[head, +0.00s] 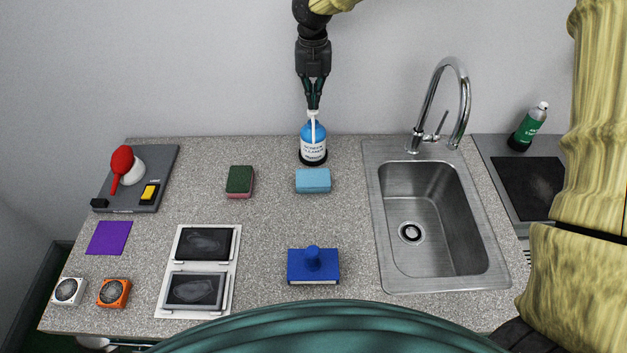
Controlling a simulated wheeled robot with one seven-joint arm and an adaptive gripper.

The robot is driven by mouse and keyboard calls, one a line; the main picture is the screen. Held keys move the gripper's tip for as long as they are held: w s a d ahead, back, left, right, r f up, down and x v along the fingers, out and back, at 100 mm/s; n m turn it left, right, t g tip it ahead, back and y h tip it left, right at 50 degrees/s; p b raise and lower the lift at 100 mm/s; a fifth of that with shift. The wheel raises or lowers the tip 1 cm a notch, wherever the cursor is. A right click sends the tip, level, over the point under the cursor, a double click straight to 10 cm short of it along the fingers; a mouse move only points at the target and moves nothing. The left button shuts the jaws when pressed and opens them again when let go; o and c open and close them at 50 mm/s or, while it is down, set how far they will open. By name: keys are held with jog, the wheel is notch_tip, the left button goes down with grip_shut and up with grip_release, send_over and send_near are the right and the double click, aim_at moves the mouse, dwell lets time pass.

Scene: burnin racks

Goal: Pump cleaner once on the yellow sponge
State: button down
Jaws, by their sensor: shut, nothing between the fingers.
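A blue cleaner bottle (313,145) with a white label and a white pump top stands upright at the back of the counter. My gripper (314,106) points straight down over it, shut, with its fingertips at the pump top. I cannot tell whether they touch the pump or sit just above it. A light blue sponge (313,181) lies just in front of the bottle. A green sponge with a reddish underside (239,181) lies to its left. I see no plainly yellow sponge.
A steel sink (428,275) with a tall faucet (463,105) is at right. A blue block with a knob (313,265) and a white frame with two dark screens (176,290) lie in front. A grey board (117,190) with a yellow switch (149,193) is at left.

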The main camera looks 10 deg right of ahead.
jog(key=shift+r, duration=0.1)
jog(key=shift+r+p, duration=2.55)
jog(key=shift+r, duration=0.35)
